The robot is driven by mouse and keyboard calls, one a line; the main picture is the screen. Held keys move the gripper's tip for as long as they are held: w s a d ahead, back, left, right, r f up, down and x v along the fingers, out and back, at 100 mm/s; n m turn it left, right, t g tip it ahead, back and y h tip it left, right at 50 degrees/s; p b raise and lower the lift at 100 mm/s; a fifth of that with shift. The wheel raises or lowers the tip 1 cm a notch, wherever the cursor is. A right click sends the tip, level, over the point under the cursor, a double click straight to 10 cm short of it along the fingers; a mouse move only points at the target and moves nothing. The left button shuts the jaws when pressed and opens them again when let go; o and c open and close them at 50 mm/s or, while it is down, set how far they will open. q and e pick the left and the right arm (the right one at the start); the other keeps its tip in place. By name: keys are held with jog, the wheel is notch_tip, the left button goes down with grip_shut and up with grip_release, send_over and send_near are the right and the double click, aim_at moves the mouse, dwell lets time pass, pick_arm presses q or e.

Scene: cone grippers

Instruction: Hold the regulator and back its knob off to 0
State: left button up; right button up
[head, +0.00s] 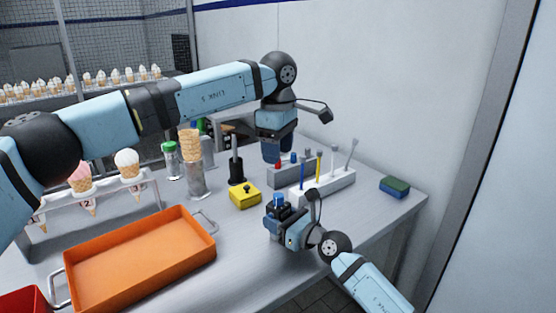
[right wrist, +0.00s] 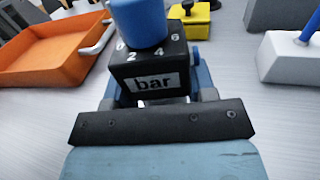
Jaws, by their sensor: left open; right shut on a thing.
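The regulator is a small black block (right wrist: 180,55) with a "bar" label and a blue knob (right wrist: 139,20) on top. White numbers 0, 2, 4 and 6 ring the knob's base; I see no pointer on the knob. In the head view the regulator (head: 272,211) and its blue knob (head: 279,199) stand upright near the table's front right. My right gripper (head: 284,218) is shut on the regulator's body from the front; its blue fingers flank the block in the right wrist view. My left gripper (head: 278,150) points down, open, above and behind the regulator, apart from the knob.
A yellow box (head: 245,195) with a black knob sits left of the regulator. A white rack (head: 325,188) with upright tools stands behind right. An orange tray (head: 140,258), a cone holder (head: 100,208) and a green-blue sponge (head: 395,186) are on the table.

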dwell(0.3)
jog(key=o, duration=1.1)
